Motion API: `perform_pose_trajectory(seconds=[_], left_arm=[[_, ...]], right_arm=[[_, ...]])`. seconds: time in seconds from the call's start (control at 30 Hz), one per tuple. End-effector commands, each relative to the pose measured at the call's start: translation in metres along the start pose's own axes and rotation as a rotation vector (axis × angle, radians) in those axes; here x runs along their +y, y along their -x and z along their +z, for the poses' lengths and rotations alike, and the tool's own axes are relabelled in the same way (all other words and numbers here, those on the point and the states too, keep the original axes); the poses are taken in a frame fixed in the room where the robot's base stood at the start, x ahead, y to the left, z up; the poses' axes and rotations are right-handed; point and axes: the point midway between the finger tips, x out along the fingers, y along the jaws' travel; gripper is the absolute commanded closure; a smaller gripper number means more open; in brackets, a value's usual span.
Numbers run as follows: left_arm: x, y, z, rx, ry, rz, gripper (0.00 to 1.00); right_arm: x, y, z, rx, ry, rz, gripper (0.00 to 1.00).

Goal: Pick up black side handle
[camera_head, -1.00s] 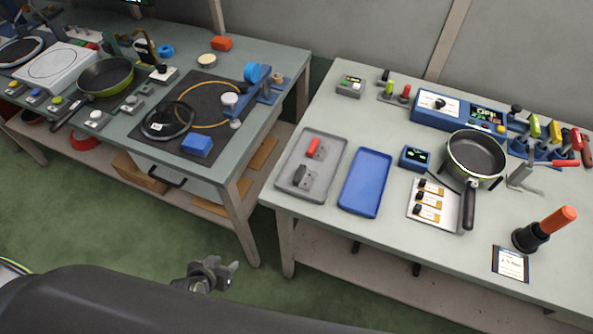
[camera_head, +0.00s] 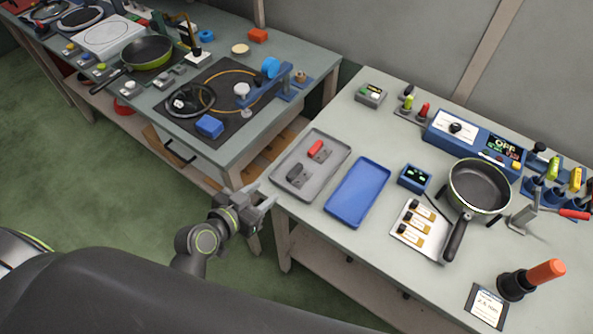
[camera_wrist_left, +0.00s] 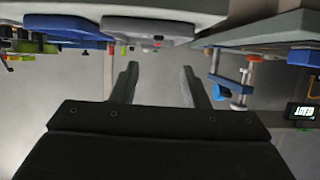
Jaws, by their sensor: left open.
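The black side handle (camera_head: 295,172) lies in a grey tray (camera_head: 283,184) near the left edge of the right-hand table. A red handle (camera_head: 315,148) lies behind it in the same tray. My left gripper (camera_head: 262,196) is open and empty, just off the table's left edge, to the left of and in front of the grey tray. It is apart from the handle. In the left wrist view its two fingers (camera_wrist_left: 157,78) are spread with nothing between them; I cannot pick out the black handle there. My right gripper is not in view.
A blue tray (camera_head: 357,191) lies right of the grey one. Further right are a pan (camera_head: 479,186), a metal plate with labelled parts (camera_head: 422,231) and an orange-topped black tool (camera_head: 530,279). The left bench (camera_head: 236,147) carries a glass lid (camera_head: 190,101). A floor gap separates the tables.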

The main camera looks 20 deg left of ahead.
Motion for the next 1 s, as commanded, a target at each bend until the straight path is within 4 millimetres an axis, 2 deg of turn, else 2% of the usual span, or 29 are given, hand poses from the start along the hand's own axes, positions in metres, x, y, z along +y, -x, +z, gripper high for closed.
perform_pose_trajectory(seconds=[0.2,0.4,0.73,1.0], left_arm=[[0.0,-0.037,-0.002,0.0,0.002,0.001,0.59],[0.0,-0.064,-0.001,-0.001,0.001,0.0,0.59],[0.0,-0.081,-0.002,0.0,0.002,0.0,0.59],[0.002,-0.112,-0.004,-0.001,0.002,0.001,0.59]], right_arm=[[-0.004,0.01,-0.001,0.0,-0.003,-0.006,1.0],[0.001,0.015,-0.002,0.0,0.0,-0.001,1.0],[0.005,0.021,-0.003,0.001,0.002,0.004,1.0],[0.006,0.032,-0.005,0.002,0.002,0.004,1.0]])
